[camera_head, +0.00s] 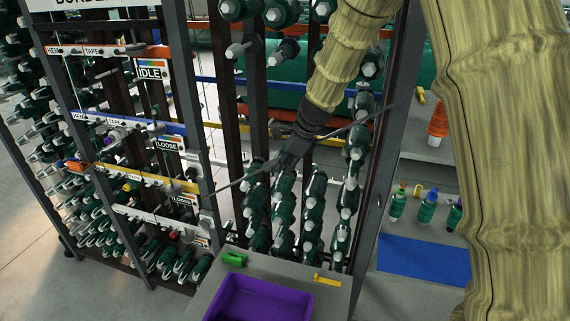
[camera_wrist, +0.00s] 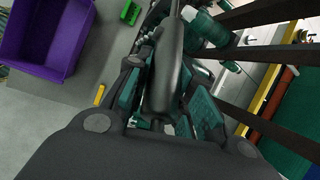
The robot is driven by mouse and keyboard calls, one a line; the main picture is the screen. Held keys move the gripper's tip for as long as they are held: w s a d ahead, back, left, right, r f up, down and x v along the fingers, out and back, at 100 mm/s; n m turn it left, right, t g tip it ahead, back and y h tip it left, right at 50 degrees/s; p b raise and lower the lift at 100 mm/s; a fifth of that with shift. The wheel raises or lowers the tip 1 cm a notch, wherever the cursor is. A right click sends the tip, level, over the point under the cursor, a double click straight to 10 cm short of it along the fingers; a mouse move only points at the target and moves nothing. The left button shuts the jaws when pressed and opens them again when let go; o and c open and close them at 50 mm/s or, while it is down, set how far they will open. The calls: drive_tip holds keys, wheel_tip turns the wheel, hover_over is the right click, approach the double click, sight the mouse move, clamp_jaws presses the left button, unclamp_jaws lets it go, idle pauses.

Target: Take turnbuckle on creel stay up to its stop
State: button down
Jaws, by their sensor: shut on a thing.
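A thin dark stay (camera_head: 352,127) runs diagonally across the front of the creel, from lower left to upper right, ending near the dark post. My gripper (camera_head: 290,158) is on the middle of this stay, where the turnbuckle is; the fingers mostly hide it in the head view. In the wrist view, the turnbuckle (camera_wrist: 166,72) is a long dark grey body between the green-padded fingers of my gripper (camera_wrist: 168,100). The gripper is shut on it. The turnbuckle's threads and its stop cannot be made out.
Green yarn cones (camera_head: 283,205) fill the creel close behind the stay. Dark posts (camera_head: 385,150) stand on both sides. A purple bin (camera_head: 222,300), a green block (camera_head: 234,258) and a yellow piece (camera_head: 327,281) are on the grey surface below. Label plates (camera_head: 152,72) hang at left.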

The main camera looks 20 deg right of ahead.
drive_tip(key=shift+f, duration=0.15)
